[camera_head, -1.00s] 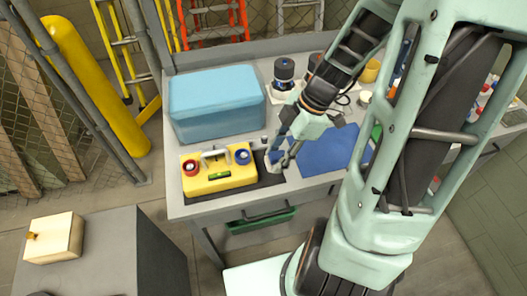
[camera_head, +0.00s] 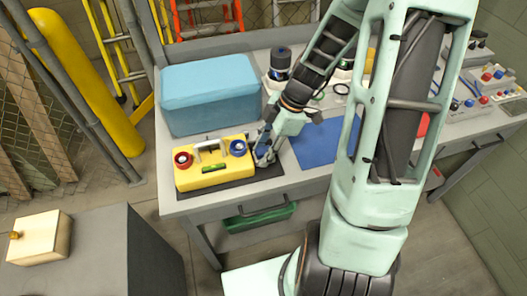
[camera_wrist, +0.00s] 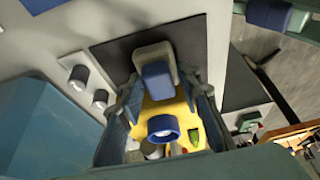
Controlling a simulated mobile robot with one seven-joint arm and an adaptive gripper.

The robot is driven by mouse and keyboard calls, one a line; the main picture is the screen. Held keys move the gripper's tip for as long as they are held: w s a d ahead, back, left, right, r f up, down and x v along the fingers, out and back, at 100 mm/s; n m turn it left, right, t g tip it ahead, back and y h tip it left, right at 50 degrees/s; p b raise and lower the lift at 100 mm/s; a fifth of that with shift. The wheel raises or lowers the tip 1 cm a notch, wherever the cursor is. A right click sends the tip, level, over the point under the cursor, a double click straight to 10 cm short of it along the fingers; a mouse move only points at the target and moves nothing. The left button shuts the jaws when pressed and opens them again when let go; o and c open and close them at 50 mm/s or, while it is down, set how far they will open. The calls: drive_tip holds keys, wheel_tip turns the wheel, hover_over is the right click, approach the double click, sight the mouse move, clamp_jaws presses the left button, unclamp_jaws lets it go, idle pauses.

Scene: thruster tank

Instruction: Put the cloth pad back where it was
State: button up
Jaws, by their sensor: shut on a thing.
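My gripper (camera_head: 265,153) is low over the workbench, beside the right end of the yellow box. In the wrist view its two fingers (camera_wrist: 160,92) stand either side of a small block with a grey top and a blue lower part, which looks like the cloth pad (camera_wrist: 154,55). The pad shows over the dark mat (camera_wrist: 115,50); whether it touches the mat I cannot tell. In the head view the pad is hidden by the fingers. The yellow box (camera_head: 208,175) has a handle, a red knob, a blue knob (camera_head: 238,148) and a green level.
A light blue cooler-like box (camera_head: 208,95) stands behind the yellow box. A blue mat (camera_head: 318,147) lies right of my gripper. A dark bottle (camera_head: 280,62) stands behind. Small metal knobs (camera_wrist: 78,77) are close by in the wrist view. A control unit (camera_head: 487,85) is far right.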

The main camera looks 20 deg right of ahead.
drive_tip(key=shift+f, duration=0.2)
drive_tip(key=o, duration=1)
drive_tip(key=shift+r, duration=0.1)
drive_tip(key=shift+r, duration=0.25)
drive_tip(key=v, duration=1.1)
drive_tip(key=shift+d+r, duration=0.25)
drive_tip(key=shift+r, duration=0.1)
